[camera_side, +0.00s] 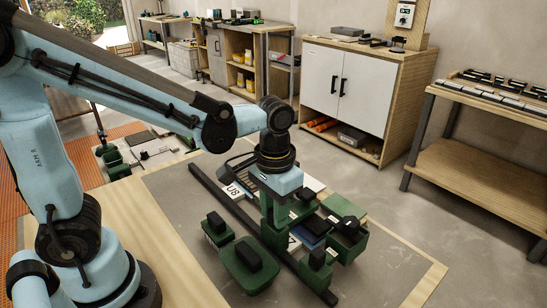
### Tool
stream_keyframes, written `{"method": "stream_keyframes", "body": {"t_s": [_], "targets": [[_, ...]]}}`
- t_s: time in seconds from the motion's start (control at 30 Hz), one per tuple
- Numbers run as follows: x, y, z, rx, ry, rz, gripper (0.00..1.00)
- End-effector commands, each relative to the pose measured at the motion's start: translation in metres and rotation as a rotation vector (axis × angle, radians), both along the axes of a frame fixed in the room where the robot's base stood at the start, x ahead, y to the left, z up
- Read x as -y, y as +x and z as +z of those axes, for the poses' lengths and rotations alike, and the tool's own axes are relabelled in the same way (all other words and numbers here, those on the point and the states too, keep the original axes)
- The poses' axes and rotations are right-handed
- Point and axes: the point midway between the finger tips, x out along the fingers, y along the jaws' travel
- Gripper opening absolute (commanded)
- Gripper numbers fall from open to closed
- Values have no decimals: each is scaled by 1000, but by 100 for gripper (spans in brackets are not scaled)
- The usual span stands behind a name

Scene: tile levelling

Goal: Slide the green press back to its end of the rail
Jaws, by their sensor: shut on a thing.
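My gripper (277,200) points down over the middle of the grey work mat, and its jaws are shut on a green block that I take for the green press (271,232). The press stands at the long dark rail (225,201). The rail runs slantwise across the mat from the upper left to the lower right. The fingertips and the exact contact with the press are hard to make out at this size. Whether the press touches an end of the rail cannot be told.
Green blocks with black knobs stand close by: one left (217,230), a wide one in front (250,265), one right (315,268). A dark blue piece (316,227) and a green box (344,208) crowd the right. A marked white tile (235,190) lies behind the rail. The mat's front right is clear.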

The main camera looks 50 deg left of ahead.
Motion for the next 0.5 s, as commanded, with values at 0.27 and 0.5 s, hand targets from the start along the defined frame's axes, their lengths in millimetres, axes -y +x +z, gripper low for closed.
{"method": "stream_keyframes", "body": {"t_s": [0.27, 0.5], "targets": [[-24, 0, 0, 0, 1, 4, 1], [-44, 0, 0, 0, 1, 4, 1]]}}
